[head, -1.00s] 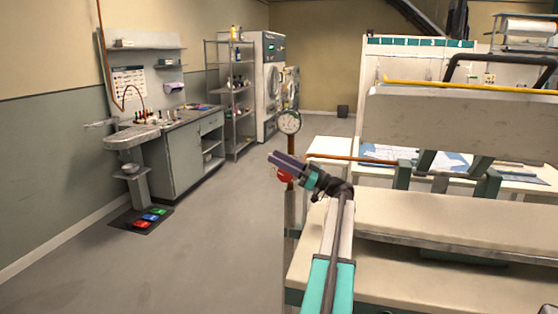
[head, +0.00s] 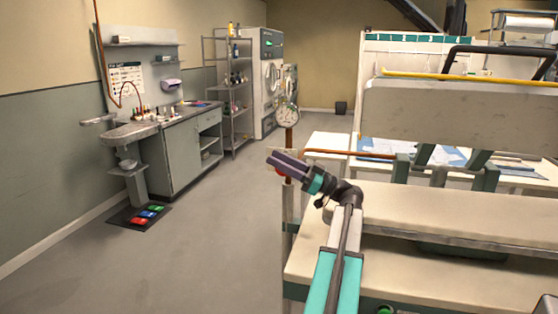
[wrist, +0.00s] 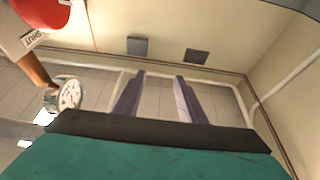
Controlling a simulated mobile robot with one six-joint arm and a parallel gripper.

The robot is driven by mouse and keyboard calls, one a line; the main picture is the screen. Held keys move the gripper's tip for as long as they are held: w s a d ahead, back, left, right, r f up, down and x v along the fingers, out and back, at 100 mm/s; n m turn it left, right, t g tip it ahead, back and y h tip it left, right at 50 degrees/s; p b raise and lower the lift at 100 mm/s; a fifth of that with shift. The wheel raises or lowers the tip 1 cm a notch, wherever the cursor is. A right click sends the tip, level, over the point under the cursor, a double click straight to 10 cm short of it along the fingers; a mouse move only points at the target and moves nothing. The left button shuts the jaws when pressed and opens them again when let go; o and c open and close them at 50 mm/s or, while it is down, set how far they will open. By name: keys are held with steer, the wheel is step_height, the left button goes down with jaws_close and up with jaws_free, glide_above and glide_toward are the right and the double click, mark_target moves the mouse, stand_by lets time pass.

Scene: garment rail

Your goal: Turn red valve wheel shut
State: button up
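The red valve wheel (head: 279,171) is mostly hidden behind my gripper (head: 270,158) in the head view; only a small red piece shows. In the wrist view the red wheel (wrist: 42,10) is cut off at the top left, beside a tag (wrist: 33,39) reading SHUT. My gripper also shows in the wrist view (wrist: 160,75), its two fingers apart with nothing between them. The wheel lies to the left of the fingers there, not between them. A round dial gauge (head: 287,115) stands on the copper pipe above the wheel; it also shows in the wrist view (wrist: 68,94).
A copper pipe (head: 340,152) runs right from the gauge post. A pressing table (head: 440,212) with a padded board (head: 450,120) fills the right side. The floor (head: 210,230) to the left is open, up to a sink cabinet (head: 185,155) and a foot pedal mat (head: 138,217).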

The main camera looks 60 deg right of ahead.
steer(key=shift+s+a, duration=0.5)
steer(key=shift+a, duration=0.15)
